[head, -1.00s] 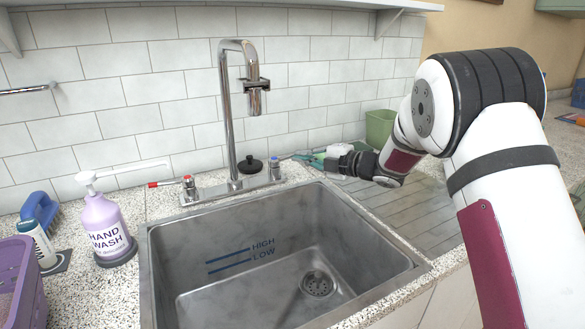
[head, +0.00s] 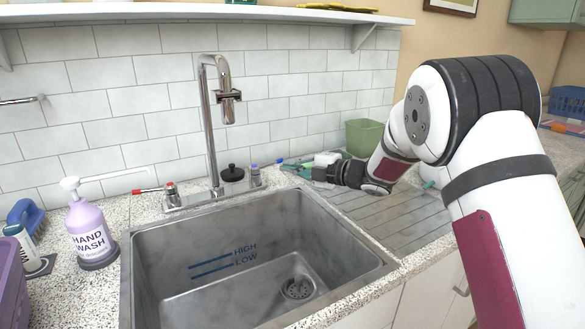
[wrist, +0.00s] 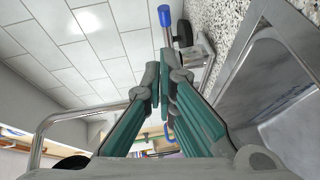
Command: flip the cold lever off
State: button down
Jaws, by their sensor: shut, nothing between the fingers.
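The chrome tap (head: 214,125) stands behind the sink, with a red-ended lever (head: 150,190) pointing left. The cold valve, with its blue cap (head: 254,168), is on the tap base's right side. In the wrist view a blue-ended lever (wrist: 165,17) lies past my fingertips, pointing to the picture's top. My gripper (head: 285,166) is right of the cold valve, low over the drainboard's back edge. Its teal fingers (wrist: 161,80) are shut and empty, apart from the lever as far as I can tell. No water stream shows under the spout.
The steel sink (head: 145,262) is empty. A black stopper (head: 232,173) sits behind the tap base. A white item (head: 327,158) and a green bin (head: 366,138) stand behind my gripper. A hand-wash bottle (head: 88,230) stands left of the sink.

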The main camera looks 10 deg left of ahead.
jog(key=d, duration=0.3)
jog(key=s+d, duration=0.1)
jog(key=d, duration=0.1)
jog(key=s+d+r, duration=0.1)
jog(key=d, duration=0.2)
jog(key=shift+d, duration=0.35)
jog(key=shift+w, duration=0.1)
